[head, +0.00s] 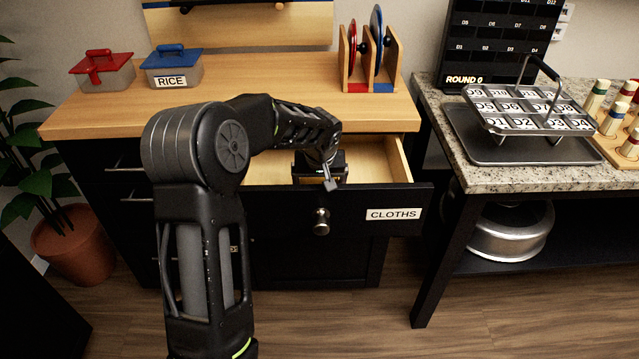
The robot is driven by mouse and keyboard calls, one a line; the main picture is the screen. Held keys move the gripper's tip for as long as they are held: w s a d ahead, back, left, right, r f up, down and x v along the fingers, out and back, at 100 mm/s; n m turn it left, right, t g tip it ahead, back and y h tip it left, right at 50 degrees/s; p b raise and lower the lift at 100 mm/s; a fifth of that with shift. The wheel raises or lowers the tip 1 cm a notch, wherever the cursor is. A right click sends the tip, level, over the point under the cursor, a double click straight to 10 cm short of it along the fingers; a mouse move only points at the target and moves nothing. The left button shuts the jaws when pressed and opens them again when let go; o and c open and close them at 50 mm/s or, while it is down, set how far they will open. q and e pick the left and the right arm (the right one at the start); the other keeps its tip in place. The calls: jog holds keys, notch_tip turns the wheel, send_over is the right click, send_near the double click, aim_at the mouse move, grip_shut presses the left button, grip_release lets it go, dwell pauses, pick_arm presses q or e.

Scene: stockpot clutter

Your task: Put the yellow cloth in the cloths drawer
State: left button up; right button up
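The cloths drawer (350,212), a black front with a white CLOTHS label and a round knob, is pulled open below the wooden counter. My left arm reaches across from the left, and my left gripper (320,178) is over or inside the open drawer. Its fingers are mostly hidden by its own wrist and the drawer front, so I cannot tell whether it is open or shut. I cannot make out the yellow cloth; it may be hidden behind my arm or the drawer front. My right gripper is not in view.
On the counter (270,103) stand a red-lidded box (103,72), a blue-lidded RICE box (172,70) and a wooden rack (368,60) with discs. At right, a granite table (480,178) holds a metal tray (500,148); a metal pot (510,232) sits below.

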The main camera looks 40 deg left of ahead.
pick_arm(q)
jog(key=shift+f, duration=0.2)
jog(key=shift+f, duration=0.15)
jog(key=o, duration=1.1)
jog(key=shift+r, duration=0.2)
jog(key=shift+r, duration=0.2)
jog(key=v, duration=1.1)
jog(key=shift+s+d+r, duration=0.15)
jog(key=shift+d+r, duration=0.1)
jog(key=shift+r, duration=0.05)
